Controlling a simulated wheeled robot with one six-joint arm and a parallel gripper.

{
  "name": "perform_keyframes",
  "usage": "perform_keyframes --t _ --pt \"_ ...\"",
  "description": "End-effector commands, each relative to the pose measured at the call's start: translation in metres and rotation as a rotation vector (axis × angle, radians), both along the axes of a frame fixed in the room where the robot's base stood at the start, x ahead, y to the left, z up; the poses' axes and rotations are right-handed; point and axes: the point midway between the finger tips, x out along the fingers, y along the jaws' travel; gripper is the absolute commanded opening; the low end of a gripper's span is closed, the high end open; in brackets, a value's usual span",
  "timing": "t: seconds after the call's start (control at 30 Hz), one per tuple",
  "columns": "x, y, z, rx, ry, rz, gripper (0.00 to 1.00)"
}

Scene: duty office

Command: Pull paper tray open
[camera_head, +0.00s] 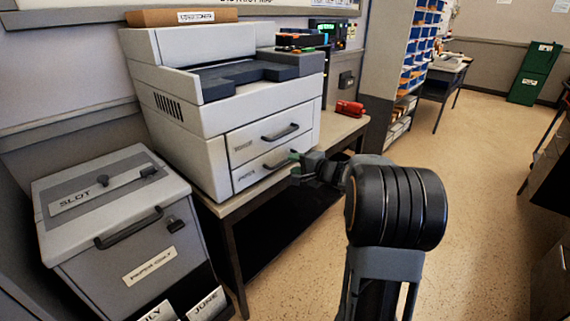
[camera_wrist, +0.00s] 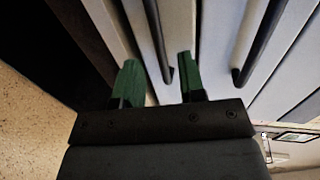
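The white printer (camera_head: 190,125) stands on a table and has two drawer fronts with dark bar handles. The lower front is the paper tray (camera_head: 244,182), which looks flush with the body. Its handle (camera_head: 273,165) is partly behind my gripper (camera_head: 294,158), which reaches it from the right. In the wrist view, my gripper (camera_wrist: 158,82) has its two green fingers apart. The tray's handle (camera_wrist: 157,38) runs between them with space on both sides. Contact with the handle cannot be told.
The upper drawer (camera_head: 250,143) has its own handle (camera_head: 280,132), also in the wrist view (camera_wrist: 258,42). A grey slotted paper bin (camera_head: 100,245) stands at left. A red stapler-like object (camera_head: 349,108) lies on the table (camera_head: 335,132). Open floor (camera_head: 480,200) lies to the right.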

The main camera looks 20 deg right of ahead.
Motion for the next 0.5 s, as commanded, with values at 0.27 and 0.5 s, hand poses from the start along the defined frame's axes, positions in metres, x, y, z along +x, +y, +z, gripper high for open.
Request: perform_keyframes --t 0.27,0.5 --pt "0.033 0.015 -0.008 0.000 0.001 0.001 0.37" --pt "0.043 0.020 -0.010 0.000 0.001 0.001 0.37"
